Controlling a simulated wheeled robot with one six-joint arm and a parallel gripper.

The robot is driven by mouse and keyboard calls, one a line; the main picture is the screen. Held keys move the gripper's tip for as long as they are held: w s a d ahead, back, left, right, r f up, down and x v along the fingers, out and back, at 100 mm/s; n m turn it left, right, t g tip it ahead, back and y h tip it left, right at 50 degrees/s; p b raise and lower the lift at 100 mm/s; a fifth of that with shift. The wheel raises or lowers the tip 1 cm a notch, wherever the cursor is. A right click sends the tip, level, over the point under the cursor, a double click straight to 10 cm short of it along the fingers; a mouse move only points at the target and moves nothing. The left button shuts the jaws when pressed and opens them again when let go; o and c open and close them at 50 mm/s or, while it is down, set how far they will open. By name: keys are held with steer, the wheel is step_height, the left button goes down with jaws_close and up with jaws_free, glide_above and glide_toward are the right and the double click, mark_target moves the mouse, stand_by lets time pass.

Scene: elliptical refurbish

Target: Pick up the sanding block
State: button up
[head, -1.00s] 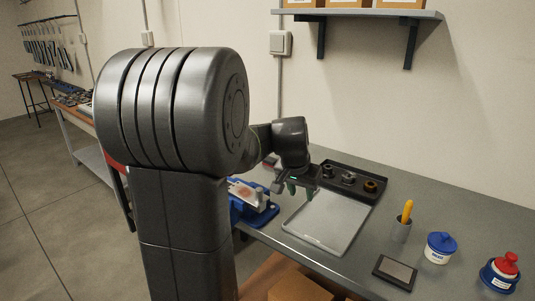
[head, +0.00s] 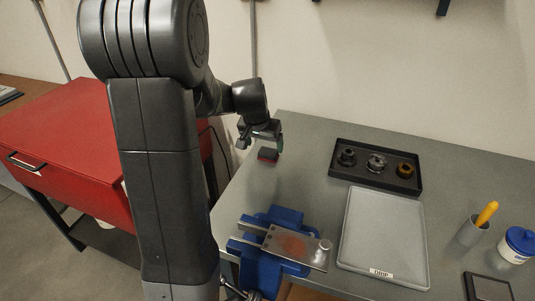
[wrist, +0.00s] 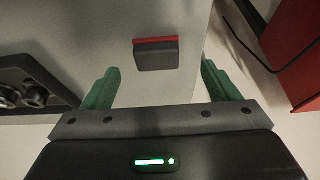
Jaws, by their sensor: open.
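The sanding block is a small dark block with a red layer (head: 268,155). It lies on the grey workbench near its far left edge in the head view. In the wrist view the sanding block (wrist: 156,55) shows ahead of and between the two green fingers. My gripper (wrist: 160,82) is open and empty, with its fingers apart on either side of the block's line. In the head view my gripper (head: 262,143) hangs just above the block, and partly overlaps it. I cannot tell the exact height gap.
A black tray with several round parts (head: 335,172) and a grey tray (head: 384,240) lie to the right. A blue vise (head: 262,262) holding a metal plate stands at the front. A cup with a yellow-handled tool (head: 473,232) is far right. A red cabinet (head: 60,135) stands left.

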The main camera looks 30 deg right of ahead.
mark_target(268, 151)
steer(key=shift+d+p+x, duration=0.15)
steer(key=shift+x, duration=1.15)
steer(key=shift+d+p+x, duration=0.15)
steer(key=shift+d+x, duration=0.05)
steer(key=shift+x, duration=1.15)
steer(key=shift+s+r, duration=0.1)
steer(key=c, duration=1.1)
steer(key=shift+c, duration=0.3)
steer(key=shift+r, duration=0.15)
step_height(268, 151, up, 10)
